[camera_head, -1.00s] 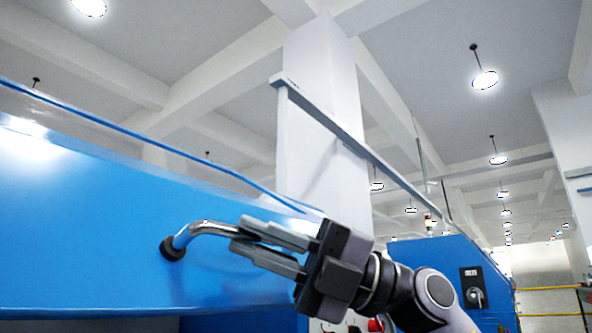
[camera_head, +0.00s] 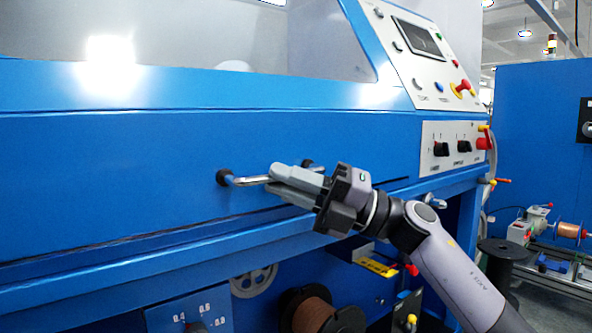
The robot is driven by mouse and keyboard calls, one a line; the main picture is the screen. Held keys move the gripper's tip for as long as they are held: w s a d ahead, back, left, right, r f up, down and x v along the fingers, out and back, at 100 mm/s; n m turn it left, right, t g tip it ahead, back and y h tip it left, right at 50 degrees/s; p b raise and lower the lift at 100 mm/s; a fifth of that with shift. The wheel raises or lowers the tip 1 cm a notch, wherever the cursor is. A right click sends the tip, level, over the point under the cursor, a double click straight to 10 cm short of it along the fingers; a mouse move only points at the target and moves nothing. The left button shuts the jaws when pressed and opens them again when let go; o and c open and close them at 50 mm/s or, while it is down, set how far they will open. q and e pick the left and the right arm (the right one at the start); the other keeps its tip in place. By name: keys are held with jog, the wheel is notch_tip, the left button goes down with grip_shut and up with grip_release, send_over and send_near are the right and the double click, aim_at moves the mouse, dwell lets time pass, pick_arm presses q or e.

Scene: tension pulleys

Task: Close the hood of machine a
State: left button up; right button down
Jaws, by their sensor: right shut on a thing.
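The blue hood (camera_head: 120,170) of the machine fills the left and middle of the head view, with a clear window (camera_head: 200,40) in its upper part. A metal bar handle (camera_head: 246,181) with black end mounts sticks out from its front. My right gripper (camera_head: 279,178) is shut on this handle, its fingers covering the handle's middle. The hood's lower edge lies close along the blue machine frame (camera_head: 130,262), with a dark line between them. Whether it touches the frame all along I cannot tell. My left gripper is not in view.
A control panel (camera_head: 425,65) and a switch plate (camera_head: 450,148) with a red knob are right of the hood. Below the frame are a copper wire spool (camera_head: 312,316) and a pulley wheel (camera_head: 254,281). Another blue machine (camera_head: 540,130) stands at the right.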

jog(key=shift+w+a+f+m, duration=0.3)
jog(key=shift+w, duration=0.2)
jog(key=c, duration=1.4)
grip_release()
jog(key=shift+a, duration=0.1)
jog(key=shift+o, duration=1.4)
jog(key=shift+w+a+f, duration=0.25)
jog(key=shift+a, duration=0.1)
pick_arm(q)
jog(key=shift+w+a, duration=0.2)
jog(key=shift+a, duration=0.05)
pick_arm(e)
jog(key=shift+d, duration=0.1)
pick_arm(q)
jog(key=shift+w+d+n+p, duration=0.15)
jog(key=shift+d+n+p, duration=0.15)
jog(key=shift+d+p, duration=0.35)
pick_arm(e)
jog(key=v, duration=0.7)
jog(key=shift+d+r, duration=0.2)
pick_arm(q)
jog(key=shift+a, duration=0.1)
pick_arm(e)
jog(key=shift+s, duration=0.15)
